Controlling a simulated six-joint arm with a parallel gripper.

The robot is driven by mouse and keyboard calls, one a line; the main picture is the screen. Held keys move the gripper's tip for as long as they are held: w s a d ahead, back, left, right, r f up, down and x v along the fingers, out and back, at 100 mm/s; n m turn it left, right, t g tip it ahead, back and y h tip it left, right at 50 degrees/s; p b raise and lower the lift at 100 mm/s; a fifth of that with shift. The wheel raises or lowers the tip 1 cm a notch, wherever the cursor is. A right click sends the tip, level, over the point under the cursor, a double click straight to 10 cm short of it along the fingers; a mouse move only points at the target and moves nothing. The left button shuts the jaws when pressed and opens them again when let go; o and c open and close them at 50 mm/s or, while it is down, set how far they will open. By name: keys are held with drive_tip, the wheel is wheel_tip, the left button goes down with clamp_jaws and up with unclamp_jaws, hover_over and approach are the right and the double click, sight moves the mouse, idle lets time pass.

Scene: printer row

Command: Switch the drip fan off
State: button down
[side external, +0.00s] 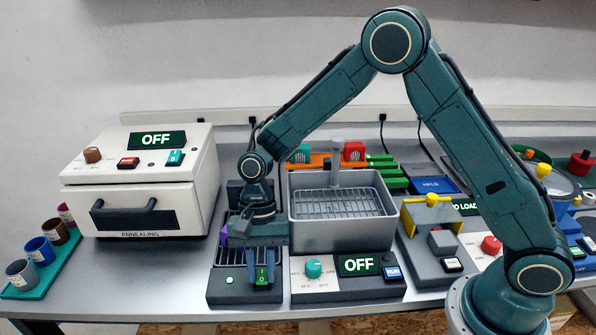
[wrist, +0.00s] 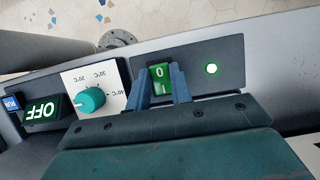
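The drip fan appears to be the dark unit (side external: 222,292) with a slatted rack, left of the grey basin. Its front panel carries a green rocker switch (wrist: 161,76) marked 0 and I, also visible in the side view (side external: 263,279).
Beside the fan stands the grey basin (side external: 340,240) with a teal knob (side external: 313,269) and an OFF display (side external: 359,265). A white annealing oven (side external: 190,200) is at left, and a grey clamp unit (side external: 420,260) at right. The bench's front edge is close.

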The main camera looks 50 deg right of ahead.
drive_tip(key=shift+a+t+h, duration=0.15)
drive_tip(key=shift+t+h, duration=0.15)
drive_tip(key=shift+s, duration=0.1)
drive_tip(key=shift+s+a+t+h, duration=0.15)
drive_tip(key=shift+t+h, duration=0.45)
drive_tip(key=shift+s+a+t+h, duration=0.1)
drive_tip(key=shift+a+t+h, duration=0.05)
drive_tip(key=shift+t+h, duration=0.45)
drive_tip(key=c, duration=1.2)
unclamp_jaws()
drive_tip(key=shift+c, duration=0.2)
